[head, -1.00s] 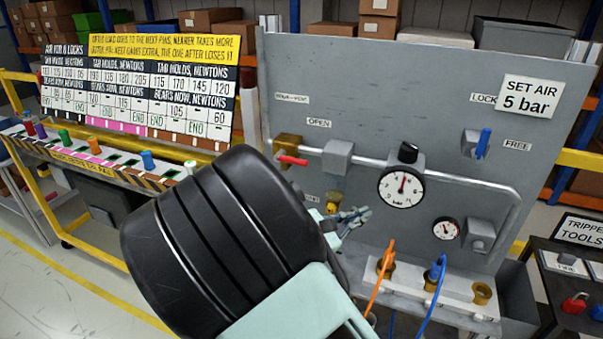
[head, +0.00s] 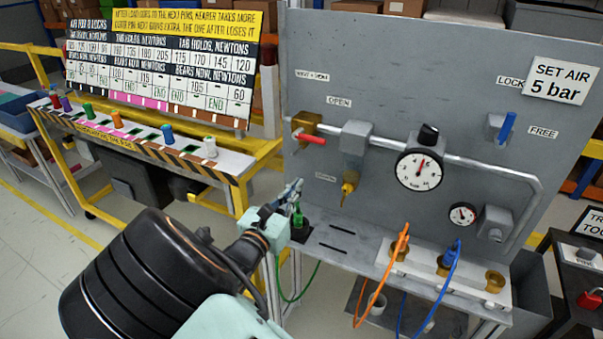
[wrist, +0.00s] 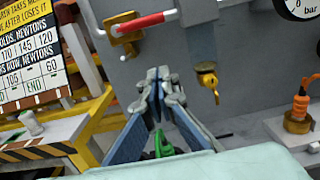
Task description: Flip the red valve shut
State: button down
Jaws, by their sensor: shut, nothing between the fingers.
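The red valve lever (head: 313,139) sits on a brass valve body (head: 305,122) at the left end of the panel's pipe. The lever points right and slightly down, roughly along the pipe, below the OPEN label (head: 339,101). In the wrist view, the red lever (wrist: 148,22) lies near the top, above the fingertips. My gripper (head: 293,187) is shut and empty, below the valve and apart from it. In the wrist view, its fingertips (wrist: 157,75) meet and point up towards the panel.
A green connector (head: 298,217) with a green hose stands just below my gripper. A brass fitting (head: 348,188) hangs under a grey box right of the valve. Gauges (head: 419,170), orange (head: 402,240) and blue (head: 450,255) hoses are further right. A yellow-framed bench (head: 140,130) is left.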

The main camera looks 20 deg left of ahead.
aim_at(312, 137)
jog(key=w+r+p, duration=0.2)
jog(key=w+r, duration=0.2)
jog(key=w, duration=0.5)
jog(key=shift+w+d+r, duration=0.2)
jog(key=shift+w+d, duration=0.1)
jog(key=shift+d, duration=0.1)
